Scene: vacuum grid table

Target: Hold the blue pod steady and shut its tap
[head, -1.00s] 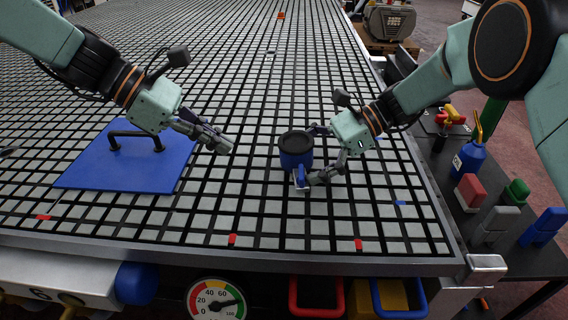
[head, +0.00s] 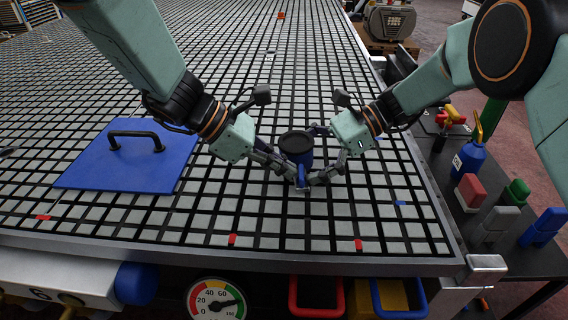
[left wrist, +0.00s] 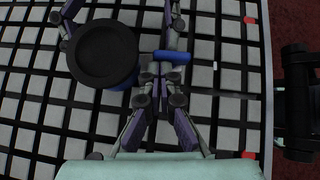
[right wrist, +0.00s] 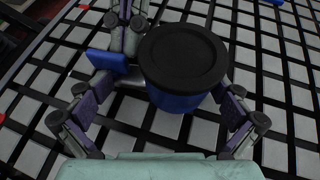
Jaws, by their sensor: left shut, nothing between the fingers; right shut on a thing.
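The blue pod (head: 297,158) stands upright on the grid table, with a black round lid on top. Its blue tap lever (head: 302,181) sticks out from the pod's front side, and shows as a blue bar in the left wrist view (left wrist: 172,57) and right wrist view (right wrist: 107,60). My right gripper (head: 322,155) is shut on the pod, its fingers on either side of the body. My left gripper (left wrist: 160,72) is shut and empty, with its fingertips right at the side of the tap lever; whether they touch is unclear. I cannot tell the tap's setting.
A blue plate (head: 125,165) with a black handle lies left on the table. Small red markers (head: 232,239) sit along the front edge. A side table at the right holds a blue bottle (head: 468,158) and coloured blocks.

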